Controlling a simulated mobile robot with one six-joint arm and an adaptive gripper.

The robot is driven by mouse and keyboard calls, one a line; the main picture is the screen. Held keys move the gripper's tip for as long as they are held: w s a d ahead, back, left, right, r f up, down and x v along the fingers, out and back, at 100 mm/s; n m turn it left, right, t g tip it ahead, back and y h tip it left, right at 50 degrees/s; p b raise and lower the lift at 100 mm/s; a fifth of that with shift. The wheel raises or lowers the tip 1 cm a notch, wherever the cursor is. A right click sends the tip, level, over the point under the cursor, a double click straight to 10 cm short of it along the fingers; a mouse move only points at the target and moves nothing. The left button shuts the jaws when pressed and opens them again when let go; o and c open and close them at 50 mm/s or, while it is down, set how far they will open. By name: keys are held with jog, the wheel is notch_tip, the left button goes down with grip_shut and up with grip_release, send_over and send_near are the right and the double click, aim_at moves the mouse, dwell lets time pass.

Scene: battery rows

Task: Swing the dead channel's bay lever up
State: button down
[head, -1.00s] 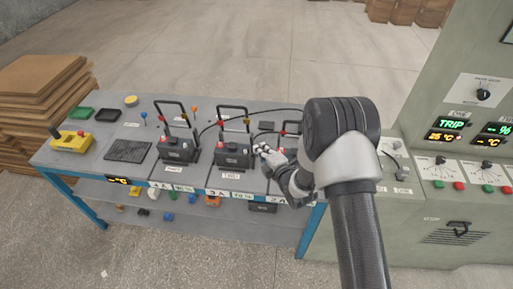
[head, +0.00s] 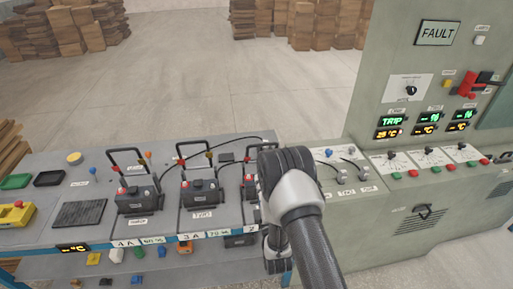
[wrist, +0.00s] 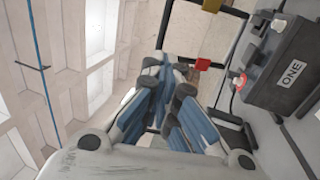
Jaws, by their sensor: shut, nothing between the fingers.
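The black battery labelled ONE (wrist: 268,65) fills the right of the wrist view, with a black looped bar (wrist: 238,40) beside it. Red and yellow blocks (wrist: 203,64) are by that bar. My gripper (wrist: 170,85) is shut and empty, left of the battery and apart from it. In the head view my arm covers most of the third battery (head: 250,186). Two others, a left battery (head: 137,199) and a middle battery (head: 201,193), have raised black looped bars (head: 195,152). I cannot tell which parts are the bay levers.
The grey bench (head: 95,235) carries a dark ribbed mat (head: 80,213) and small trays at left. The green-grey cabinet (head: 385,65) stands at right with a FAULT sign (head: 437,33), knobs and a red handle (head: 468,84). Cables run behind the batteries.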

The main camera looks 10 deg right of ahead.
jog(key=b+x, duration=0.2)
jog(key=x, duration=0.9)
jog(key=shift+w, duration=0.25)
jog(key=shift+r, duration=0.15)
